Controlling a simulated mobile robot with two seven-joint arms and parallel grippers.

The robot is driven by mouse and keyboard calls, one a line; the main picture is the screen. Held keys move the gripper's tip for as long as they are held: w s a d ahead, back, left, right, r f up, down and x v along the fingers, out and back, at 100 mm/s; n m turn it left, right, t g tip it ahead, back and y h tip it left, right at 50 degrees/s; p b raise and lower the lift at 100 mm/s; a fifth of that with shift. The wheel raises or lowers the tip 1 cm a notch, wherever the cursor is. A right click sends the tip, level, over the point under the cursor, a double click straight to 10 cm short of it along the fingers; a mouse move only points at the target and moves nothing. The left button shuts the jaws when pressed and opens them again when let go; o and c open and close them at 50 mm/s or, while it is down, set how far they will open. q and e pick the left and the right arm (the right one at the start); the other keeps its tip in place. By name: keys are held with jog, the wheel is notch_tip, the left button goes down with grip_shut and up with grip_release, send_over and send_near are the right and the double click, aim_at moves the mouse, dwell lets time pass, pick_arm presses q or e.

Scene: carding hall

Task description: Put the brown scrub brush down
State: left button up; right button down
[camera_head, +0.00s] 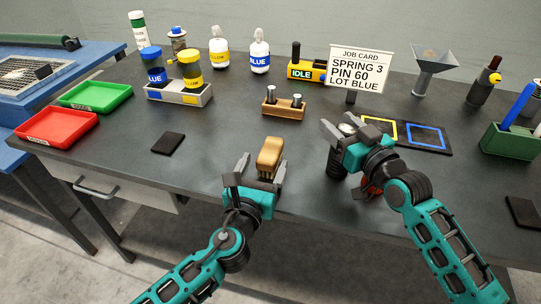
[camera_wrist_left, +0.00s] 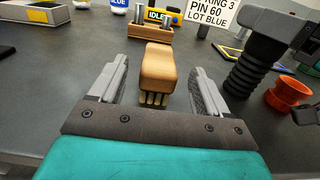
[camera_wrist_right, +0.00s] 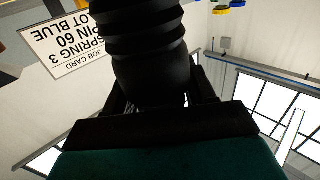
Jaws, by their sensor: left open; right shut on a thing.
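The brown scrub brush (camera_head: 269,153) stands on the dark bench with its bristles down, near the front edge. In the left wrist view the brush (camera_wrist_left: 158,66) sits between the fingers of my left gripper (camera_head: 260,170), with a gap on each side. My left gripper is open. My right gripper (camera_head: 345,128) is shut on a black ribbed thing (camera_wrist_left: 258,55), to the right of the brush. That black thing (camera_wrist_right: 145,50) fills the middle of the right wrist view, and its lower end shows below the gripper in the head view.
A wooden block with two pins (camera_head: 283,109) stands behind the brush. An orange-red cup-shaped thing (camera_wrist_left: 288,93) is beside the black ribbed thing. A dark pad (camera_head: 168,143) lies to the left, with red (camera_head: 58,140) and green trays (camera_head: 95,108) beyond. Bench around the brush is mostly clear.

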aim_at(269, 151)
pick_arm(q)
jog(key=shift+x, duration=2.7)
jog(key=shift+c, duration=0.2)
jog(key=c, duration=1.2)
jog(key=shift+o, duration=0.2)
notch_tip(269, 151, up, 10)
jog(key=shift+f, duration=0.15)
jog(key=shift+d+r, duration=0.1)
jog(key=shift+r, duration=0.15)
jog(key=d+f, duration=0.1)
jog(key=f, duration=0.5)
jog(key=s+d+f, duration=0.1)
jog(key=f, duration=0.2)
jog(key=shift+d+f, duration=0.3)
jog(key=shift+f, duration=0.1)
